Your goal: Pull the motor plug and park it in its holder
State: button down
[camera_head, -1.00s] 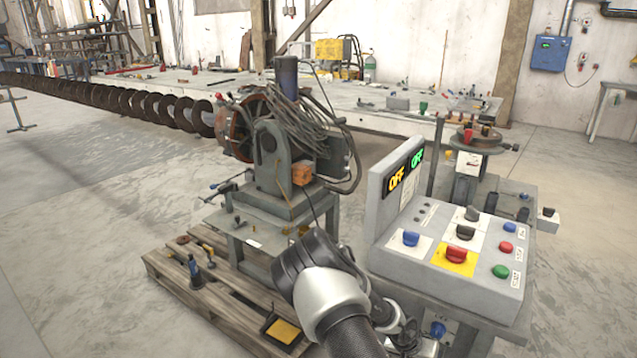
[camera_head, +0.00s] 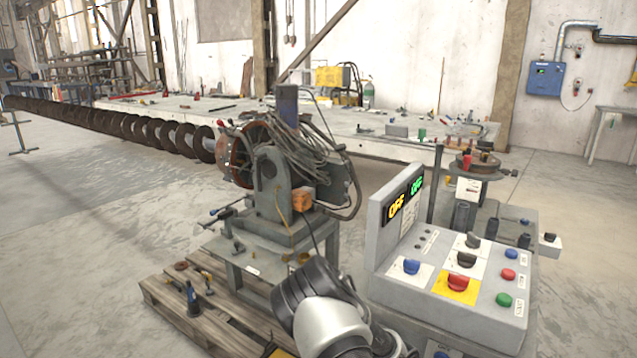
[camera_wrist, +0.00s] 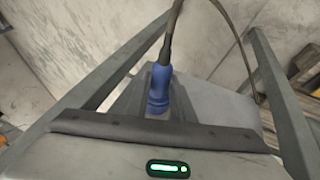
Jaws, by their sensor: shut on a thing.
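In the wrist view the blue motor plug (camera_wrist: 158,90) stands close in front of my gripper (camera_wrist: 158,105), with a dark cable (camera_wrist: 174,32) running up from its top. The dark fingers flank the plug's lower part and are shut on it. The lower end of the plug is hidden, so I cannot tell whether it sits in a socket. In the head view my arm reaches down beside the control console, and its gripper and the plug are out of sight. I cannot make out the holder for certain.
The control console (camera_head: 448,290) with coloured knobs and two "OFF" displays stands right of my arm. The auger machine (camera_head: 285,185) stands left of it above a wooden pallet (camera_head: 165,300). In the wrist view grey frame bars (camera_wrist: 268,75) rise on both sides of the plug.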

jog(key=shift+s+a, duration=0.45)
jog(key=shift+s, duration=0.15)
jog(key=shift+s+a, duration=0.1)
jog(key=shift+s, duration=0.1)
jog(key=shift+s+a, duration=0.75)
jog(key=shift+s, duration=0.35)
jog(key=shift+s, duration=0.1)
jog(key=shift+s+a+b, duration=0.3)
jog(key=shift+s, duration=0.1)
jog(key=w+a+r+p, duration=0.2)
jog(key=w+a+r, duration=0.1)
jog(key=a, duration=0.4)
jog(key=w+a+r+p, duration=0.3)
jog(key=w+a, duration=0.1)
jog(key=a, duration=0.4)
jog(key=shift+w+a, duration=0.25)
jog(key=shift+w, duration=0.05)
